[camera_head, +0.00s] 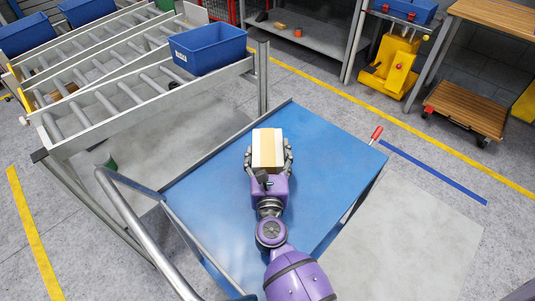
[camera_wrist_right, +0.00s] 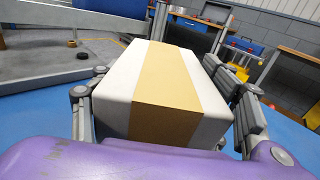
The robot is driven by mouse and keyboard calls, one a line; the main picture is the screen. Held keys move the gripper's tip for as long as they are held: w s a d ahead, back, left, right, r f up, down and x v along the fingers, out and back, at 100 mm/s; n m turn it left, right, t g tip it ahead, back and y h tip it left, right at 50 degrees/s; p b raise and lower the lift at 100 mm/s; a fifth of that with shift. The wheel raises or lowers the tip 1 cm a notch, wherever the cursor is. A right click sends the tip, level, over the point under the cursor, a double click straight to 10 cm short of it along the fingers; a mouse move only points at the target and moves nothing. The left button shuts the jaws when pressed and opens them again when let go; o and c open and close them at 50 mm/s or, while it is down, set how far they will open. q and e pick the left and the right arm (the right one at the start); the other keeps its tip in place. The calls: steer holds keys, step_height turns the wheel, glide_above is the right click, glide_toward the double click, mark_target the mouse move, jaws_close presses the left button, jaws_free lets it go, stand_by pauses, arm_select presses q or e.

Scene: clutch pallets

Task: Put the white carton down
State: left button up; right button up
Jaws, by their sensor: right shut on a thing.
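The white carton (camera_head: 268,143) has a broad tan band along its middle. In the head view it is over the blue top of a cart (camera_head: 215,192), toward its far side. My right gripper (camera_head: 268,157) is shut on it, one finger on each side. In the right wrist view the carton (camera_wrist_right: 165,85) fills the middle between the fingers (camera_wrist_right: 165,105). I cannot tell whether its underside touches the blue top. My left gripper is not in view.
A roller conveyor (camera_head: 125,100) with a blue bin (camera_head: 208,48) stands left of the cart. A grey handrail (camera_head: 140,220) runs along the cart's near left. The blue top around the carton is clear.

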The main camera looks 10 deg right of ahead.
steer(key=shift+r, duration=0.1)
steer(key=o, duration=1)
steer(key=shift+f, duration=0.3)
steer(key=o, duration=0.6)
steer(key=shift+r, duration=0.1)
